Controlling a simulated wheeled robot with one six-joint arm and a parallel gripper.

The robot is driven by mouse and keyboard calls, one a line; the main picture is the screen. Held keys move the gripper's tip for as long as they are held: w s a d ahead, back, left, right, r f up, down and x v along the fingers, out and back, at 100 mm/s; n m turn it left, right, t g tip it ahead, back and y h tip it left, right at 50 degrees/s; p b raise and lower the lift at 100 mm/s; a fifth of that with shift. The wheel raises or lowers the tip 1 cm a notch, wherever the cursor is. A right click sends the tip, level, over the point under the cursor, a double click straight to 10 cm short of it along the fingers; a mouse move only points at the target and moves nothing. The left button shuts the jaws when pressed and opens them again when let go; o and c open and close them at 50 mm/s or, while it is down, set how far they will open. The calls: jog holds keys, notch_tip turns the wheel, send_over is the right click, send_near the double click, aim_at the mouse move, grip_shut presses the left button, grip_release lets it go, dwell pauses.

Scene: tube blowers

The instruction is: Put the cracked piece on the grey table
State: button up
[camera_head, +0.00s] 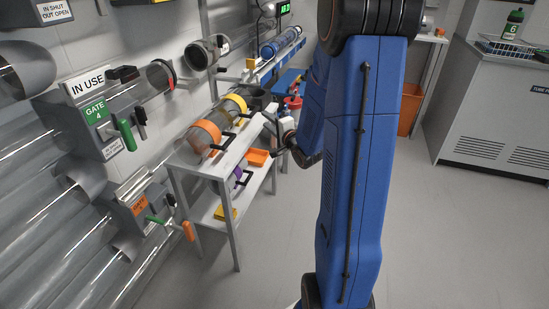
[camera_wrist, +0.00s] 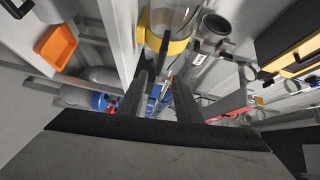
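A grey table (camera_head: 232,158) with a lower shelf stands along the wall in the head view. On its top lie clear cylinders, one with an orange band (camera_head: 206,131) and one with a yellow band (camera_head: 236,103), with dark handles. I cannot tell which piece is cracked. A clear piece with a yellow band (camera_wrist: 166,43) also shows ahead of my gripper in the wrist view. My gripper (camera_wrist: 163,98) has its two fingers apart with nothing held between them. In the head view my gripper (camera_head: 290,148) is right of the table, partly hidden by my arm.
Wall tubes with gate levers (camera_head: 125,134) run at the left. An orange bin (camera_head: 409,110) and a grey cabinet (camera_head: 497,110) stand right. The floor between is clear.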

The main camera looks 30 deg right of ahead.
jog(key=s+a+r+n+g, duration=0.1)
jog(key=s+a+n+g, duration=0.3)
jog(key=s, duration=0.8)
jog(key=s+a+r+n+g, duration=0.2)
jog(key=s+a+n+g, duration=0.2)
jog(key=s, duration=0.9)
jog(key=s+a+r+n+g, duration=0.1)
jog(key=s+a+n+g, duration=0.3)
jog(key=s+a+n, duration=0.5)
jog(key=s+a, duration=0.3)
jog(key=s, duration=0.1)
jog(key=shift+a+r+g+y, duration=0.15)
jog(key=shift+r+g+y, duration=0.15)
